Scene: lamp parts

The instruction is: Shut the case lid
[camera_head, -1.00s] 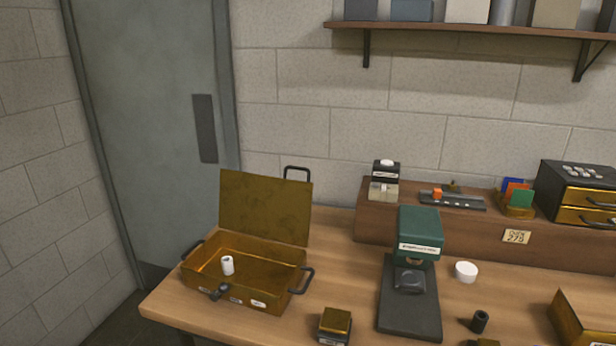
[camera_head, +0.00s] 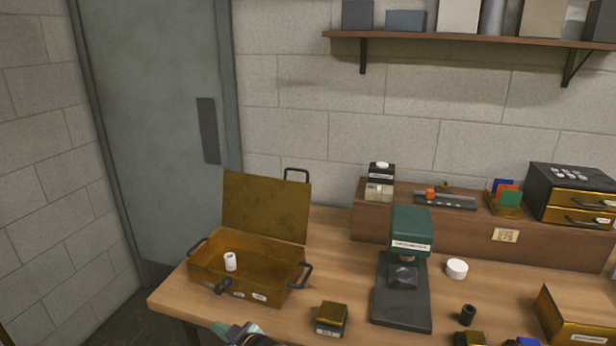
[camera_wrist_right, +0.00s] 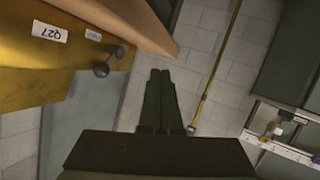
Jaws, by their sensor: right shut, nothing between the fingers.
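The brass-coloured case (camera_head: 245,277) stands open at the left end of the workbench. Its lid (camera_head: 266,207) stands up at the back, with a dark handle (camera_head: 296,175) at its top edge. A small white cylinder (camera_head: 230,261) is inside the case. A dark knob (camera_head: 222,287) is on the case front. My right gripper (camera_head: 228,329) enters at the bottom edge, in front of and below the case, apart from the lid. In the right wrist view its fingers (camera_wrist_right: 160,75) are shut and empty, with the case front (camera_wrist_right: 30,62) at upper left. My left gripper is not in view.
A green-headed press (camera_head: 410,240) stands right of the case, with a small brass-topped box (camera_head: 331,318) between them near the front. A raised wooden ledge (camera_head: 450,232) runs along the back. Bare bench (camera_head: 330,260) lies right of the case.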

